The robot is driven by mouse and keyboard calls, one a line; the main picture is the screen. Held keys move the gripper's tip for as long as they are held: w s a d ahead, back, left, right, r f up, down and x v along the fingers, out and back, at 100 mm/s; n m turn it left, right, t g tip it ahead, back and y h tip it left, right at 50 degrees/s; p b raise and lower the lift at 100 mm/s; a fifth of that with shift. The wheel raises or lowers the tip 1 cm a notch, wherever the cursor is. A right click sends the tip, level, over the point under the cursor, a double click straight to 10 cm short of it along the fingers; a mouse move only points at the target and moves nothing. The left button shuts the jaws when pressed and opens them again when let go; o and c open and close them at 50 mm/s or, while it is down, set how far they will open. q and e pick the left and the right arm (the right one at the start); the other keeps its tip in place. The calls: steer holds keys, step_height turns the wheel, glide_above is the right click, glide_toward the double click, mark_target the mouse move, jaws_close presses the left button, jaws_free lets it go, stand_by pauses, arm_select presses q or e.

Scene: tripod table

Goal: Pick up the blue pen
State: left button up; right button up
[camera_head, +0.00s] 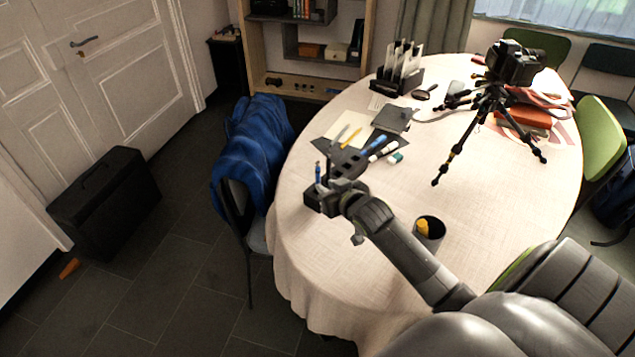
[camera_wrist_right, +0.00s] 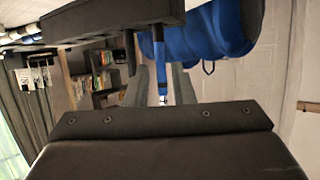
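A blue pen (camera_head: 318,174) stands upright at the left edge of the round table, in or at a dark holder (camera_head: 313,201). My right gripper (camera_head: 327,182) is at the pen, partly overlapping the holder. In the right wrist view, which looks upside down, the blue pen (camera_wrist_right: 160,68) runs from the dark holder (camera_wrist_right: 115,18) between the two grey fingers of my right gripper (camera_wrist_right: 160,86). The fingers stand apart, with gaps visible beside the pen. A thin dark item (camera_wrist_right: 130,52) stands beside the pen. My left gripper is not in view.
Loose markers, including a blue one (camera_head: 377,143), lie beyond the gripper near a dark notebook (camera_head: 392,119). A cup (camera_head: 430,232) stands near my right forearm. A camera tripod (camera_head: 488,105) stands farther right. A chair with a blue jacket (camera_head: 254,145) is left of the table.

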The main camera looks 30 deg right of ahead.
mark_target(319, 181)
steer(key=shift+x, duration=1.05)
steer(key=shift+w, duration=0.35)
steer(key=shift+w+d+f, duration=0.1)
steer(key=shift+w+f, duration=0.15)
steer(key=shift+w, duration=0.4)
steer(key=x, duration=0.3)
steer(key=shift+w+f, duration=0.2)
steer(key=shift+w, duration=0.2)
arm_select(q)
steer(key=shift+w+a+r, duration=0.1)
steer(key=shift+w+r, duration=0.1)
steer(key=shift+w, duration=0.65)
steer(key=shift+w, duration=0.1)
arm_select(e)
jaws_close()
